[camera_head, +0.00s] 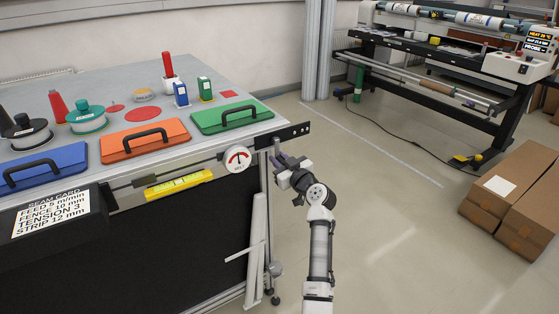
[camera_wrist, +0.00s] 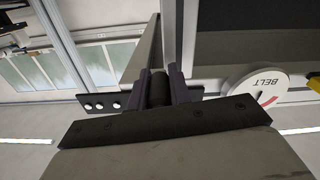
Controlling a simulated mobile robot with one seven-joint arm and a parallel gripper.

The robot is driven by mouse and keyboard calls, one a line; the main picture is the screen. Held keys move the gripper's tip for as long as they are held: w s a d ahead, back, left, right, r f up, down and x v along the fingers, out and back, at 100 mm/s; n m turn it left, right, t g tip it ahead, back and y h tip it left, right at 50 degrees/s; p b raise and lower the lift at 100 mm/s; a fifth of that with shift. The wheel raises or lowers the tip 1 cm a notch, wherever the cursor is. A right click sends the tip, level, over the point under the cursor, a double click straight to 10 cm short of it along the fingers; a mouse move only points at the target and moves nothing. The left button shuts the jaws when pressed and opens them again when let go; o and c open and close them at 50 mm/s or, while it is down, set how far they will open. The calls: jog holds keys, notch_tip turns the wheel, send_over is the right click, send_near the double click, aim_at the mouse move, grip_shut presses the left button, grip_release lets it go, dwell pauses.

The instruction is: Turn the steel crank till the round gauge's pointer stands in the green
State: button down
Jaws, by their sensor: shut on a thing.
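The round gauge (camera_head: 236,158) is white with a red arc on the front edge of the table. Its face, marked BELT, also shows in the wrist view (camera_wrist: 257,88), partly cut by my gripper. The pointer is dark and small; I cannot make out a green zone or whether the pointer stands in it. The steel crank (camera_wrist: 147,52) shows as a grey bar in the wrist view, with a dark round grip (camera_wrist: 158,90). My gripper (camera_head: 280,160) is right of the gauge, its fingers closed around that grip.
Blue, orange (camera_head: 145,140) and green (camera_head: 232,115) handled lids lie on the table. A yellow level (camera_head: 179,185) is on the front.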

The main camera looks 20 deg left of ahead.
aim_at(259, 134)
jog(key=shift+s, duration=0.1)
